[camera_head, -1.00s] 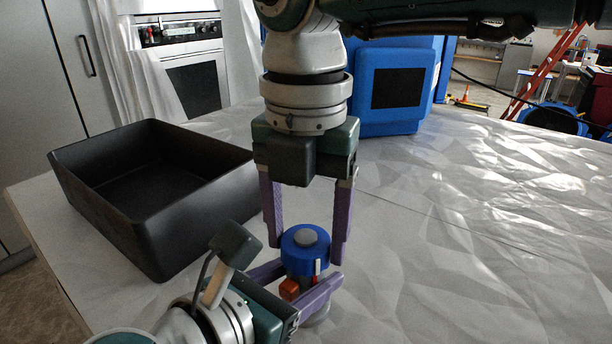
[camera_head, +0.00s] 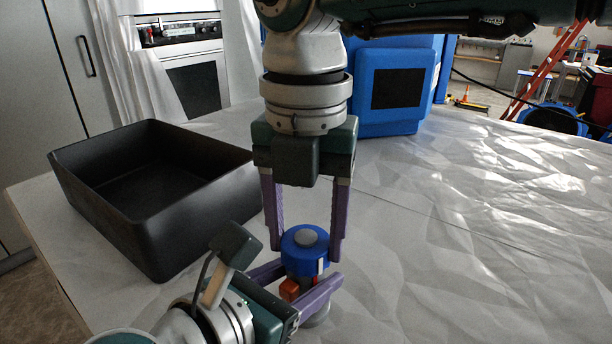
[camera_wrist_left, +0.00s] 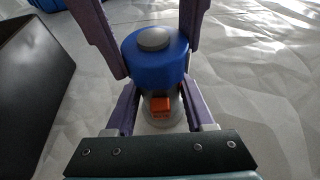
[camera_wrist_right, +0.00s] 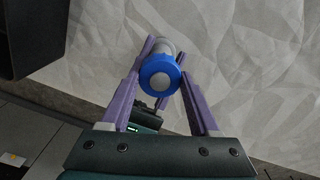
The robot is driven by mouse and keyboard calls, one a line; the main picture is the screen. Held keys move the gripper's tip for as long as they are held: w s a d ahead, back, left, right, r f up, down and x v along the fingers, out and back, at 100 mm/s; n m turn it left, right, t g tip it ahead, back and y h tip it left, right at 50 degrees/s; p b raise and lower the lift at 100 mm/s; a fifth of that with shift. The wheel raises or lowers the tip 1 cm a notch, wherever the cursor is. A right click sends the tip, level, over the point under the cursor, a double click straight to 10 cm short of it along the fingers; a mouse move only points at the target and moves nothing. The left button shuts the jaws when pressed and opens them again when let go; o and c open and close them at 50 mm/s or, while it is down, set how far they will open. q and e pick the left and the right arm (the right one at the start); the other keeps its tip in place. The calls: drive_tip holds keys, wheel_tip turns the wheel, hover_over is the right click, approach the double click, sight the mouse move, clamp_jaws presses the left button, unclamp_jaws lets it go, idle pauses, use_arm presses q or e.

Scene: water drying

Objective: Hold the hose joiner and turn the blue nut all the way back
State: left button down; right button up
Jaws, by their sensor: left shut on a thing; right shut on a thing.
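The hose joiner (camera_head: 316,320) stands upright on the table, a grey body with an orange block (camera_head: 289,289) on its side. The blue nut (camera_head: 304,244) sits around its top, with a grey round end in the middle and a white and red mark on its side. My left gripper (camera_head: 310,288) comes in low from the left and is shut on the joiner's body below the nut. My right gripper (camera_head: 306,245) reaches down from above and is shut on the blue nut. The nut also shows in the left wrist view (camera_wrist_left: 156,66) and the right wrist view (camera_wrist_right: 158,87).
A black open bin (camera_head: 190,215) stands on the table to the left. A blue case (camera_head: 395,122) with a black panel stands at the back. The white crinkled table cover (camera_head: 470,240) to the right is clear.

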drive_tip(key=n, duration=1.1)
drive_tip(key=shift+n, duration=0.3)
drive_tip(key=n, duration=1)
drive_tip(key=shift+n, duration=0.4)
drive_tip(key=o, duration=1.4)
